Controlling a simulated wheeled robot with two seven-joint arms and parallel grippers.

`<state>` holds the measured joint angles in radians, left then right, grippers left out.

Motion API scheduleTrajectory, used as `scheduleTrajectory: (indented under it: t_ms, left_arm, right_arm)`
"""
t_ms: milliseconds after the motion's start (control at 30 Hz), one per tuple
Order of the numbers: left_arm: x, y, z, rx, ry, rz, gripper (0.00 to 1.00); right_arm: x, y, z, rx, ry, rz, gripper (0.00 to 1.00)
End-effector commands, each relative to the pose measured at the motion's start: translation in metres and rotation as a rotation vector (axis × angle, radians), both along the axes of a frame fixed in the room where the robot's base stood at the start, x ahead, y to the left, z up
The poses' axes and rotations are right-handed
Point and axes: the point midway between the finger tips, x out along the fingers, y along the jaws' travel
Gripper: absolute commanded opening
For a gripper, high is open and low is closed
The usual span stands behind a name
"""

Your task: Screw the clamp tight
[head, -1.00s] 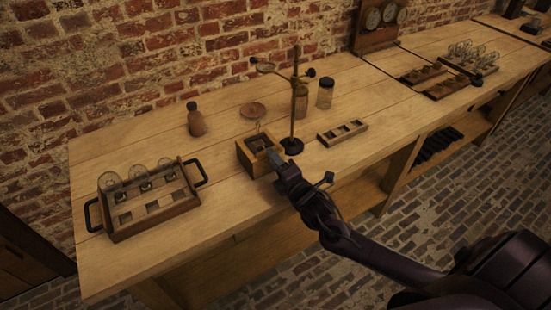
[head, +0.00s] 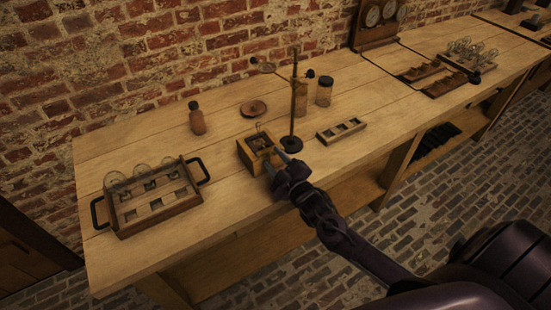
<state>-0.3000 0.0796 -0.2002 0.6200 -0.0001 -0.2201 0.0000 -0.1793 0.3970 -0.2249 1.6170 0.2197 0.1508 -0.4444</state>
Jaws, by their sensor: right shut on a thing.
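A small open wooden box (head: 253,158) stands near the front of the bench, with a thin wire loop and dark metal parts at its top. My right gripper (head: 275,162) is at the box's front right corner, its fingers pointing at the box top. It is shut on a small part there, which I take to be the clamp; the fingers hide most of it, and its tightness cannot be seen. My left gripper is not in view.
A metal stand (head: 294,100) with a ring arm rises just behind my right gripper. A slotted wooden block (head: 341,131) lies to its right. A tray of glass jars (head: 158,212) stands left. A bottle (head: 197,120), round lid (head: 254,109) and dark-capped jar (head: 324,92) stand behind.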

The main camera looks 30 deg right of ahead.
Motion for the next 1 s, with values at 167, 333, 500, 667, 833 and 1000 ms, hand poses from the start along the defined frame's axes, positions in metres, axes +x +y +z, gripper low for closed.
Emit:
scheduleTrajectory:
  t_ms: [167,333,500,667,833,1000]
  left_arm:
    - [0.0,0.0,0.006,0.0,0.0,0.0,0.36]
    - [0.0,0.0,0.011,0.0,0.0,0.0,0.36]
    - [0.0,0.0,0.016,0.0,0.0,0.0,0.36]
    - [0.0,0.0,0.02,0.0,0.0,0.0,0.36]
    - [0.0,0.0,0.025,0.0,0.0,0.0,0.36]
    - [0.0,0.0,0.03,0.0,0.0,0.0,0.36]
  right_arm:
    - [0.0,-0.001,0.0,0.167,0.014,-0.003,0.15]
    - [0.0,0.0,0.0,0.329,0.028,-0.003,0.15]
    - [0.0,0.0,0.0,0.489,0.04,-0.003,0.15]
    - [0.0,0.0,0.0,0.641,0.053,-0.003,0.15]
    - [-0.001,0.0,0.0,0.802,0.065,-0.003,0.15]
    - [0.0,0.001,0.0,0.964,0.078,-0.002,0.15]
